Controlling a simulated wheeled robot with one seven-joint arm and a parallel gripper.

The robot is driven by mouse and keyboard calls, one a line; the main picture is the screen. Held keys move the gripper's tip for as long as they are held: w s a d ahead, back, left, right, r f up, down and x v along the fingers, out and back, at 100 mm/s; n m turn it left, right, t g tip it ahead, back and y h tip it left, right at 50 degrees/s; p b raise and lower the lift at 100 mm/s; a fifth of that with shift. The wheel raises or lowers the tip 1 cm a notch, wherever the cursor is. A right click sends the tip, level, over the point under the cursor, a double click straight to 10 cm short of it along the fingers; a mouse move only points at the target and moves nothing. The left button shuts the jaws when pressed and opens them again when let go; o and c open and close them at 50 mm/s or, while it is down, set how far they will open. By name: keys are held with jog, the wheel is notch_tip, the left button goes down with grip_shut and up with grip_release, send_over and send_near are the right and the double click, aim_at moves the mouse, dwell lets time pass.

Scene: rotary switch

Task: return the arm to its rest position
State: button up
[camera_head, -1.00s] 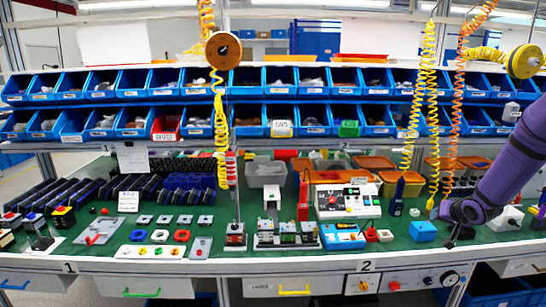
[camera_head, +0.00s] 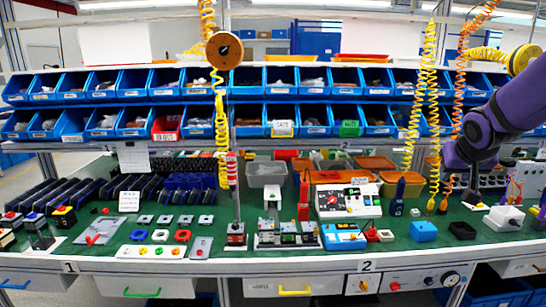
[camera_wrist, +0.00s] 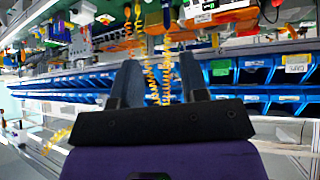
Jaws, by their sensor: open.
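My purple arm (camera_head: 495,125) reaches in from the right edge in the head view. My gripper (camera_head: 472,197) points down above the right part of the green workbench (camera_head: 395,250), in front of the back bins. It looks empty, and its fingertips are small and dark there. In the wrist view my gripper (camera_wrist: 158,68) shows two dark fingers spread apart with nothing between them. A white control box with a red rotary knob (camera_head: 332,200) stands on the bench, left of my gripper and apart from it.
A small black block (camera_head: 462,230) and a blue box (camera_head: 423,232) sit on the bench below my gripper. Yellow coiled hoses (camera_head: 415,120) and an orange coiled hose (camera_head: 458,105) hang close to my arm. Blue bins (camera_head: 345,120) line the back shelves.

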jog(key=s+a+r+n+y, duration=0.1)
jog(key=s+a, duration=0.3)
jog(key=s, duration=0.5)
jog(key=s+a+r+n+g+y, duration=0.1)
jog(key=s+a, duration=0.3)
jog(key=s, duration=0.4)
jog(key=s+a+r+g+y, duration=0.1)
jog(key=s+a+r, duration=0.2)
jog(key=s, duration=0.6)
jog(key=shift+s+a+n, duration=0.35)
jog(key=shift+a+n, duration=0.05)
jog(key=shift+a, duration=0.35)
